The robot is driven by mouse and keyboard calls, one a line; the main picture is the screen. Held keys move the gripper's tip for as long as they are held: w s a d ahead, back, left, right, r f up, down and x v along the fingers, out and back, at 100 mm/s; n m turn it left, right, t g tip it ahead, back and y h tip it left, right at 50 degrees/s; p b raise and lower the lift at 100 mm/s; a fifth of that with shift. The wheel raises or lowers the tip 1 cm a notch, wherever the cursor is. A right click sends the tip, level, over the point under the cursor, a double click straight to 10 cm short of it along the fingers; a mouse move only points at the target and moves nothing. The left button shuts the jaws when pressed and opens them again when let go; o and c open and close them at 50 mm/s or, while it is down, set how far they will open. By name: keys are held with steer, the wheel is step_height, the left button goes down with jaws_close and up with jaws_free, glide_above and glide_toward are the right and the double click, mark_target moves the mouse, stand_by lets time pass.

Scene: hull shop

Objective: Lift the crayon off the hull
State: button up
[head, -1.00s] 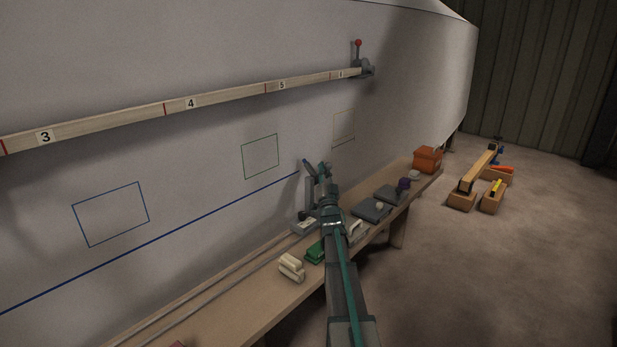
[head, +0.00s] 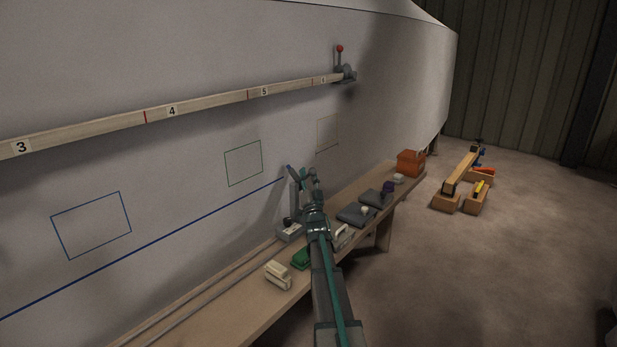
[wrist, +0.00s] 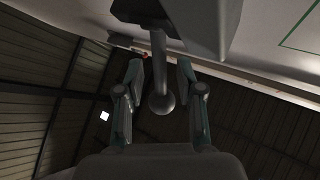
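A blue crayon (head: 290,169) shows at the tip of my arm in the head view, at the hull (head: 90,80). It sits close to the right end of a long blue line (head: 150,250) on the hull. Whether it touches the hull is too small to tell. My gripper (wrist: 159,66) has its two fingers on either side of a grey stem with a ball end (wrist: 161,102) in the wrist view. Gaps show between the fingers and the stem there. A dark block beyond hides the crayon and any contact at the fingertips.
A marked wooden batten (head: 210,104) runs along the hull above my gripper.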

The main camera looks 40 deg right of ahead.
steer(key=v, duration=0.7)
steer(key=shift+f, duration=0.15)
steer(key=shift+s, duration=0.15)
